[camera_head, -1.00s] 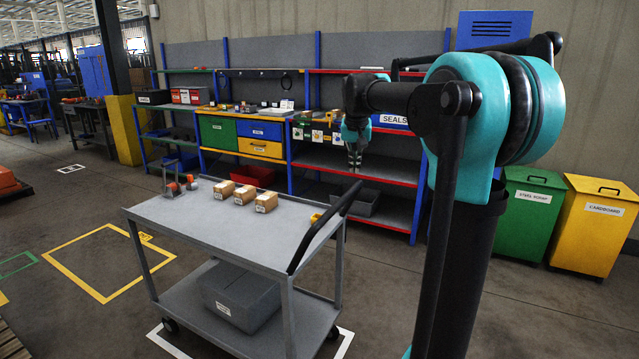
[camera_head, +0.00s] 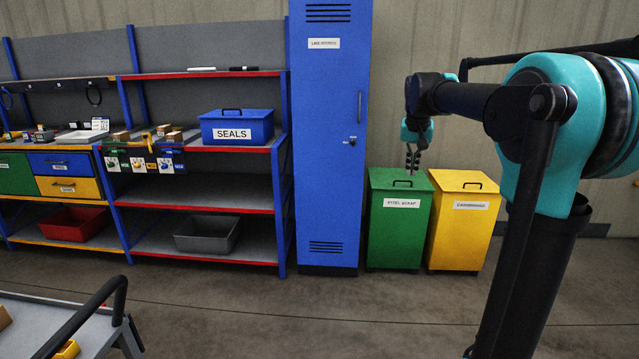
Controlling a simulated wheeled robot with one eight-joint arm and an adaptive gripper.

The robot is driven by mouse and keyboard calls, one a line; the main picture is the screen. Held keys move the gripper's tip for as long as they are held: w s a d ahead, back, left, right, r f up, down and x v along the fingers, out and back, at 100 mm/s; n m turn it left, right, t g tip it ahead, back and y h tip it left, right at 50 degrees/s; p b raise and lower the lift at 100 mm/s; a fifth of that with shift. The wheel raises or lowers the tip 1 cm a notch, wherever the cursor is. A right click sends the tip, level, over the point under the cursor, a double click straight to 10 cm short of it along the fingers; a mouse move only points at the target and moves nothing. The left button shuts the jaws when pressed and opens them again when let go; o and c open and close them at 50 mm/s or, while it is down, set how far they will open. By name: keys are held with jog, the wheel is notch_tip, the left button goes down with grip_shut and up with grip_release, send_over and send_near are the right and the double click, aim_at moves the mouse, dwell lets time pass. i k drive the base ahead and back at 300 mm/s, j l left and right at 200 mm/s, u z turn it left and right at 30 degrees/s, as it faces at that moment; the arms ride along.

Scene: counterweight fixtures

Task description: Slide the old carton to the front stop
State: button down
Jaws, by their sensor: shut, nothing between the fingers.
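My gripper (camera_head: 412,160) hangs shut and empty, fingers down, in front of the green bin in the picture. A small part of a brown carton (camera_head: 4,318) shows at the left edge, on the grey cart (camera_head: 45,325). Small brown cartons (camera_head: 120,136) also sit on the shelf at the left, with another brown carton (camera_head: 174,137) to their right. I cannot tell which carton is the old one. No front stop can be made out. My gripper is far from all the cartons.
A blue SEALS box (camera_head: 237,127) sits on the red-edged shelf. A grey bin (camera_head: 207,235) and a red bin (camera_head: 73,223) are below. A tall blue locker (camera_head: 328,190), a green bin (camera_head: 397,225) and a yellow bin (camera_head: 461,225) stand along the wall.

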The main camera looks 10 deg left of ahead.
aim_at(162, 130)
jog(key=i+u, duration=0.25)
jog(key=i, duration=0.2)
jog(key=i+u, duration=0.25)
jog(key=i, duration=0.25)
jog(key=i+l+u, duration=0.25)
jog(key=i, duration=0.2)
jog(key=i+l+u, duration=0.1)
jog(key=i+u, duration=0.15)
jog(key=i, duration=0.2)
jog(key=i+j+u, duration=0.2)
jog(key=i+u, duration=0.8)
jog(key=i+l+u, duration=0.2)
jog(key=i+u, duration=0.3)
jog(key=i+j+z, duration=0.15)
jog(key=i, duration=0.4)
jog(key=i+j+z, duration=0.15)
jog(key=i, duration=0.45)
jog(key=i+j+z, duration=0.1)
jog(key=i+z, duration=0.3)
jog(key=i+j+z, duration=0.2)
jog(key=z, duration=0.15)
jog(key=i+j+z, duration=0.25)
jog(key=z, duration=0.15)
jog(key=i+j+z, duration=0.2)
jog(key=z, duration=0.2)
jog(key=i+j+z, duration=0.1)
jog(key=j, duration=0.2)
jog(key=i+j+z, duration=0.15)
jog(key=k+j, duration=0.05)
jog(key=j, duration=0.05)
